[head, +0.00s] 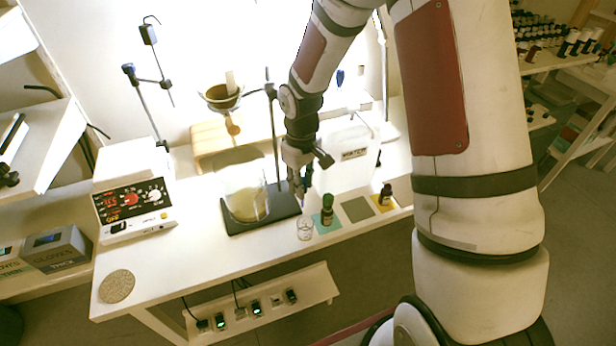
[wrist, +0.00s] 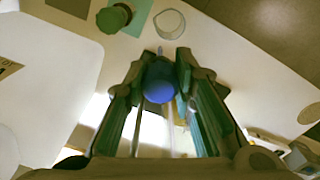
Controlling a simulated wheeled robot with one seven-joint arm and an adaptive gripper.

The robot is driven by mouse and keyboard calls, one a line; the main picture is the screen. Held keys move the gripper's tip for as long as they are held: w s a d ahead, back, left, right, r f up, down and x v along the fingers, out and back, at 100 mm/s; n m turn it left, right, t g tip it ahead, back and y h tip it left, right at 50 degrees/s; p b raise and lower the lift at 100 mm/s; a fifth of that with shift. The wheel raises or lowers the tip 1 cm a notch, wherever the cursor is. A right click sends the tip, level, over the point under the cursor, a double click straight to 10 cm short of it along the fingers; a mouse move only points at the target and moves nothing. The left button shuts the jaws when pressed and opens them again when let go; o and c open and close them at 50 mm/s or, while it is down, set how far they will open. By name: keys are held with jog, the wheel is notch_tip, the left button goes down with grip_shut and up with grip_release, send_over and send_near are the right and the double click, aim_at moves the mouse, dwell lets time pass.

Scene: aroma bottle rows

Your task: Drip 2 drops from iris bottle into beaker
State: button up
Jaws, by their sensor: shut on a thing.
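My gripper (head: 297,172) is shut on a blue-topped piece (wrist: 160,82), round at the near end with a narrow grey tip pointing away. In the wrist view the fingers (wrist: 161,70) are on both sides of it. I cannot tell whether it is a dropper or the iris bottle's cap. A small clear glass beaker (head: 305,229) stands on the bench just below and in front of my gripper; it also shows in the wrist view (wrist: 168,22). A green-capped bottle (head: 327,209) stands upright on a teal mat. A dark-capped bottle (head: 385,195) stands upright on a yellow mat. No label is readable.
A large beaker of pale liquid (head: 246,202) stands on a dark stand base (head: 283,205) left of my gripper. A grey mat (head: 357,209) between the bottles is empty. A white container (head: 350,160) stands behind. A hotplate-like device (head: 133,200) and round cork mat (head: 116,286) are left.

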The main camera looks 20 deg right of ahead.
jog(key=shift+s+a+r+n+p, duration=0.2)
jog(key=shift+s+r+n+p, duration=0.9)
jog(key=shift+r+n+p, duration=0.1)
jog(key=shift+s+r+n+p, duration=0.3)
jog(key=shift+s+n+p, duration=0.1)
jog(key=shift+n+p, duration=0.25)
jog(key=shift+f+b, duration=0.65)
jog(key=shift+f, duration=1.35)
jog(key=shift+c, duration=0.2)
grip_shut()
